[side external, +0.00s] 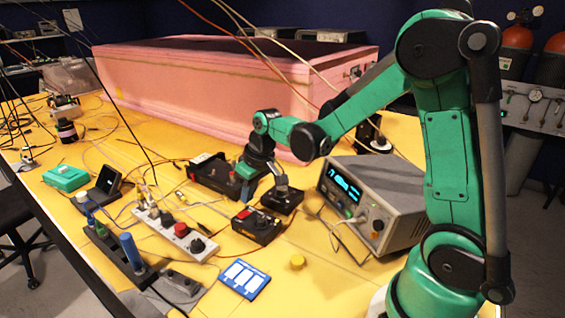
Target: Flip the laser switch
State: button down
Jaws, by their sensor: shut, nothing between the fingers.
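My gripper (281,186) points down at the middle of the table, its fingers closed and empty. Its tip is at or just above a small black box (282,203); I cannot tell whether they touch. A second black box (257,226) with red and yellow details sits just in front and to the left. A larger black case (213,172) with red parts lies behind, partly hidden by my wrist. The laser switch is too small to pick out with certainty, and its position cannot be told.
A grey instrument (372,205) with a lit screen stands to the right. A pink foam enclosure (200,85) stands behind. Loose cables cross the table.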

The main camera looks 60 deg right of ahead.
jog(key=s+d+r, duration=0.3)
jog(key=d+r, duration=0.1)
jog(key=r, duration=0.6)
jog(key=s+a+f+t, duration=0.2)
jog(key=s+a+t, duration=0.1)
jog(key=s+a, duration=0.4)
jog(key=a, duration=0.3)
jog(key=shift+f+t+h, duration=0.2)
jog(key=shift+t+h, duration=0.1)
jog(key=shift+t, duration=0.1)
